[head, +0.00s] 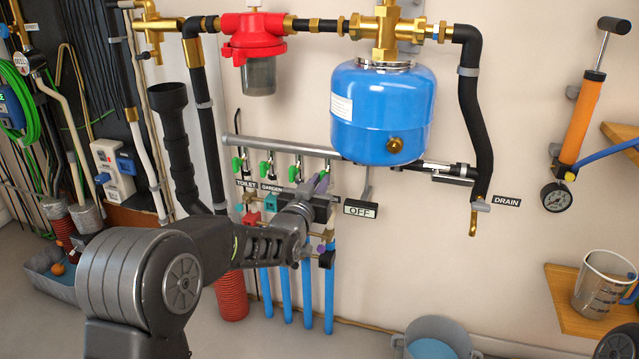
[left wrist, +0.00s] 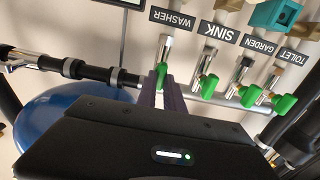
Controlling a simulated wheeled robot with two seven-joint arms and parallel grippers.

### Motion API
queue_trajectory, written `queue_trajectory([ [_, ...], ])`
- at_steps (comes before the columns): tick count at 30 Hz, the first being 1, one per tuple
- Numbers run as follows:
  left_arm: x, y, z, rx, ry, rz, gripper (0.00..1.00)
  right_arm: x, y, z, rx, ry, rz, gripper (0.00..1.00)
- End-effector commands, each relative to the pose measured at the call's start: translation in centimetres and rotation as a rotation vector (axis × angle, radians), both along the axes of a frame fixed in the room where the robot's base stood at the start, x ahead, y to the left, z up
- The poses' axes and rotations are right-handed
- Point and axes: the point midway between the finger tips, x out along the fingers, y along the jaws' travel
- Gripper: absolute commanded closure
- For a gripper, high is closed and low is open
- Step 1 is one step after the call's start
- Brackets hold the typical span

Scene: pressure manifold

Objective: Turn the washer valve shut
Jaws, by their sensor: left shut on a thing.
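The washer valve has a green handle (left wrist: 162,75) below its pipe, beside the WASHER label (left wrist: 172,18) in the left wrist view, where the labels appear upside down. My left gripper (left wrist: 160,84) has its purple fingers on either side of this handle and is shut on it. In the head view my left gripper (head: 321,183) is at the right end of the valve row, and the washer handle and label are mostly hidden behind it. The sink (left wrist: 208,86), garden (left wrist: 240,92) and toilet (left wrist: 283,102) handles stand beside it, untouched. My right gripper is not in view.
A blue tank (head: 382,112) hangs close to the right of the valves, above an OFF sign (head: 361,209). A red filter (head: 253,38) is above. Blue pipes (head: 307,295) run down below. The wall between the drain pipe and the pump (head: 581,120) is mostly clear.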

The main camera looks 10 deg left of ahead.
Motion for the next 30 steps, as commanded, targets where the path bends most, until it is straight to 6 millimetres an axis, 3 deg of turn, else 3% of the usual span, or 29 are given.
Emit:
queue_trajectory([
  [20, -0.01, 0.02, -0.03, 0.018, -0.001, 0.0, 1.0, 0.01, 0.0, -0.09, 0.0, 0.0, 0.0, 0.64],
  [30, 0.01, -0.05, -0.12, 0.162, -0.01, 0.0, 1.0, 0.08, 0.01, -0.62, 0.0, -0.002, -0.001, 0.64],
])
